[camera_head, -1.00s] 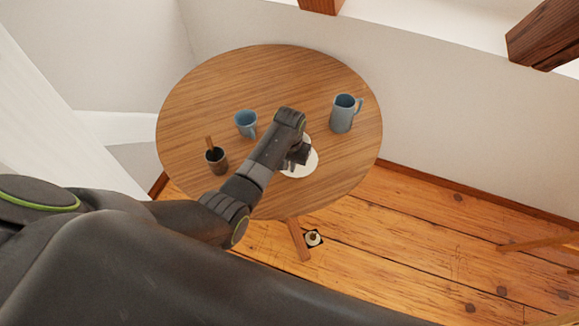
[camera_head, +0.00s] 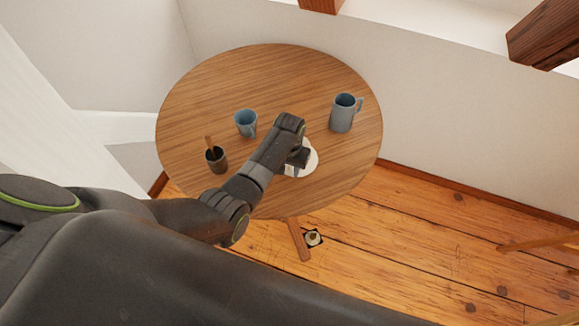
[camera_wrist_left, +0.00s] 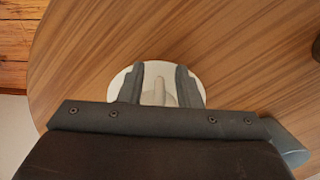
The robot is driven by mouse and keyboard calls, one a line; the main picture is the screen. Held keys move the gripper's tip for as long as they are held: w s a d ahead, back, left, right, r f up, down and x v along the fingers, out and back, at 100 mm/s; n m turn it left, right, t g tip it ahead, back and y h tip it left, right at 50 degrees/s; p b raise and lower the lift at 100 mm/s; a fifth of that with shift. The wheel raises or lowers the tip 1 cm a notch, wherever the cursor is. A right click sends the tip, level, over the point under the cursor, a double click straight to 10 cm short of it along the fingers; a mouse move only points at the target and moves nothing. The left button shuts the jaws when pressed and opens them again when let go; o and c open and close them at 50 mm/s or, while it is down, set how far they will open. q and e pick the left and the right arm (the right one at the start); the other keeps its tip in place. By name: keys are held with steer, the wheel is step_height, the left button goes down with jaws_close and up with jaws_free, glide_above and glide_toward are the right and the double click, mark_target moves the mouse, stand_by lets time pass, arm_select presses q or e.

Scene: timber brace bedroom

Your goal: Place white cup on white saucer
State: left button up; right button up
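The white saucer (camera_head: 310,163) lies on the round wooden table, partly hidden under my left gripper (camera_head: 297,161). In the left wrist view the saucer (camera_wrist_left: 120,80) shows behind the two finger tips. A pale cup with an upright handle-like strip (camera_wrist_left: 158,92) shows between the fingers, over the saucer. Its lower part is hidden by the gripper body, so I cannot tell whether it rests fully on the saucer. My left gripper, also in the wrist view (camera_wrist_left: 158,84), has its fingers apart, with gaps on both sides of the strip. My right gripper is not in view.
The wooden table (camera_head: 230,85) also holds a blue-grey mug (camera_head: 246,124), a taller blue-grey jug (camera_head: 342,115) right of my gripper, and a dark pot (camera_head: 217,160) with a wooden stick. The back of the table is clear. A white wall stands behind.

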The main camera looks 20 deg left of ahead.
arm_select(q)
steer(key=shift+r, duration=0.1)
steer(key=shift+r, duration=0.25)
step_height(320, 180, up, 12)
steer(key=shift+f, duration=0.15)
stand_by(0.5)
